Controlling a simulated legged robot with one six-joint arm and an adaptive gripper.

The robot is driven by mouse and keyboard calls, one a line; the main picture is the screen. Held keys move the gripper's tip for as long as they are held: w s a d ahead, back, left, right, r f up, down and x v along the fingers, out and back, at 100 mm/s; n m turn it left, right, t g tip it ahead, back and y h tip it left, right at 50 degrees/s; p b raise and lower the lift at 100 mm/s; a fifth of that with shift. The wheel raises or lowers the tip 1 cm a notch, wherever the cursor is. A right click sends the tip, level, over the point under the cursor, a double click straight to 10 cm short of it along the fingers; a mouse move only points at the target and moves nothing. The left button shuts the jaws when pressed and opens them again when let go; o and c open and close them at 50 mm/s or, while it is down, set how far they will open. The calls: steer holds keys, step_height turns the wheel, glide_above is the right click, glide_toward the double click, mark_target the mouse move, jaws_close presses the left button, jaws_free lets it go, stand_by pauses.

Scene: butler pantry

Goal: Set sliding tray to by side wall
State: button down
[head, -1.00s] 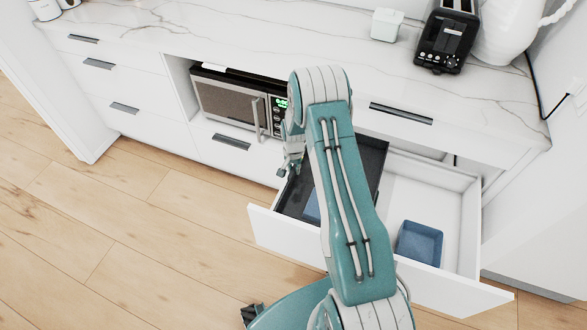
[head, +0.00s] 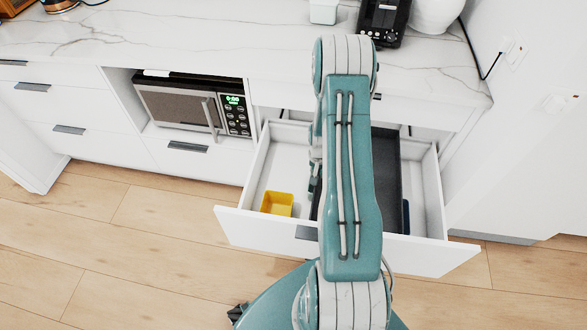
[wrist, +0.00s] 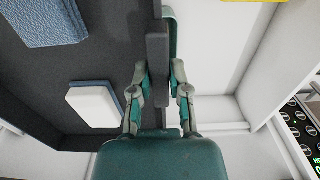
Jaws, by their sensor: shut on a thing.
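The dark sliding tray (head: 388,165) sits in the open white drawer (head: 232,218), right of the middle. A narrow strip of drawer, with a sliver of a blue container (head: 406,215), shows between the tray and the drawer's right side wall (head: 434,190). My arm hides the tray's left part in the head view. In the wrist view my gripper (wrist: 158,75) is shut on the tray's side wall (wrist: 157,45), one finger on each side. Inside the tray (wrist: 115,50) lie a blue block (wrist: 50,22) and a white-and-blue block (wrist: 95,104).
A yellow container (head: 277,204) stands in the drawer's left part, where the floor is otherwise mostly clear. A microwave (head: 185,105) is in the niche to the left. The marble counter (head: 260,45) overhangs the drawer's back.

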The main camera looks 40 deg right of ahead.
steer(key=s+d, duration=1)
steer(key=shift+s, duration=0.3)
steer(key=c, duration=0.6)
jaws_free()
steer(key=shift+d, duration=0.35)
steer(key=shift+f, duration=0.1)
steer(key=shift+r, duration=0.3)
step_height(320, 180, up, 11)
steer(key=shift+r, duration=0.15)
